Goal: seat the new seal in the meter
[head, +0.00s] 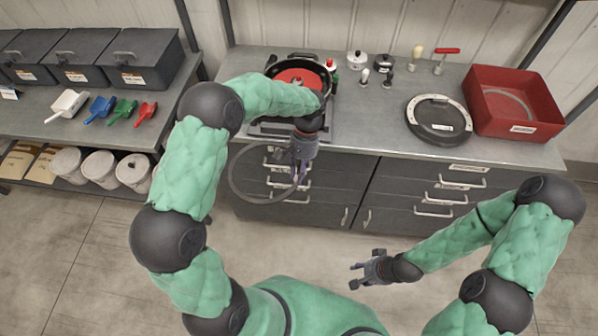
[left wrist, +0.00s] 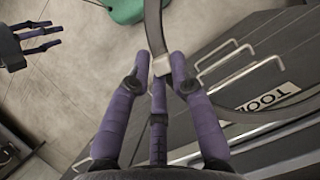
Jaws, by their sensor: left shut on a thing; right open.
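My left gripper (head: 302,168) is shut on a thin grey ring, the seal (head: 230,178), in front of the counter's drawers. In the left wrist view, the seal (left wrist: 153,25) passes between the fingertips (left wrist: 162,72) at a pale block. The meter (head: 300,75) stands on the counter as a round black housing with a red disc inside; my left arm partly covers it. My right gripper (head: 362,272) is open and empty over the floor; it also shows in the left wrist view (left wrist: 45,38).
A round black lid with a pale rim (head: 438,118) lies on the counter. Beside it, a red bin (head: 548,112) holds a grey ring. Small tools and knobs (head: 387,72) stand behind. Coloured scoops (head: 101,108) lie on the left shelf. Drawer handles (head: 433,212) stick out below.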

